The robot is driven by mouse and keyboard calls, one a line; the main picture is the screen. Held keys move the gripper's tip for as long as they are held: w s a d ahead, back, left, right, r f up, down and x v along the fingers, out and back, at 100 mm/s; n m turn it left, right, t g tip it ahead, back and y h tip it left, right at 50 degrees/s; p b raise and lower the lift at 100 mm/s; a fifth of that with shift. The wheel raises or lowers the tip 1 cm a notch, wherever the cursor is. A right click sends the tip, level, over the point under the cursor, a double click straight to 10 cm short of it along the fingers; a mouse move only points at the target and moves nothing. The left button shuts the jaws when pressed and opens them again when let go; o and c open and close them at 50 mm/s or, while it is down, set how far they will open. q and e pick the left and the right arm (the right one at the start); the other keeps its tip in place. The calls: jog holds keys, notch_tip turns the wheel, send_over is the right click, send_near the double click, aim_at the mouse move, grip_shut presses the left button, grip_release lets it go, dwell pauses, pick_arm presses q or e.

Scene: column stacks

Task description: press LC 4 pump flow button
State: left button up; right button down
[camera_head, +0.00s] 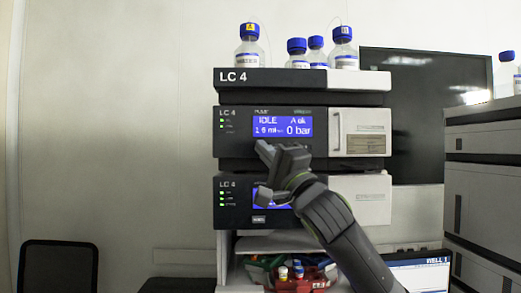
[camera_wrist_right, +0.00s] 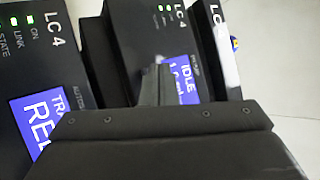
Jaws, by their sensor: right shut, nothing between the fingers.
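The LC 4 pump module (camera_head: 234,145) is the black unit in the middle of the stack, with a lit blue screen (camera_head: 284,124) reading IDLE and 0 bar. In the right wrist view its screen (camera_wrist_right: 184,84) shows turned on its side and partly covered. My right gripper (camera_head: 262,147) is shut and empty, its tips in front of the pump's face just below the screen's left part. It also shows in the wrist view (camera_wrist_right: 151,84). I cannot tell whether the tips touch the panel. No flow button is visible; the gripper covers the area under the screen. My left gripper is out of view.
A lower LC 4 module (camera_head: 229,211) has its screen partly hidden by my right arm. Several blue-capped bottles (camera_head: 249,46) stand on the top tray (camera_head: 295,80). Another instrument stack (camera_head: 484,184) stands at the right, with a monitor (camera_head: 418,273) low in front.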

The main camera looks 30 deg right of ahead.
jog(key=shift+w+d, duration=0.25)
jog(key=shift+w, duration=0.15)
dwell(0.8)
jog(key=shift+s+a+b, duration=0.4)
jog(key=shift+s+b, duration=0.25)
jog(key=shift+s, duration=0.05)
jog(key=s+a, duration=0.1)
jog(key=s+b, duration=0.1)
jog(key=s+a+b, duration=0.1)
jog(key=s, duration=0.1)
jog(key=shift+s+a, duration=0.1)
jog(key=shift+a, duration=0.2)
dwell(0.3)
jog(key=shift+f, duration=0.1)
dwell(0.6)
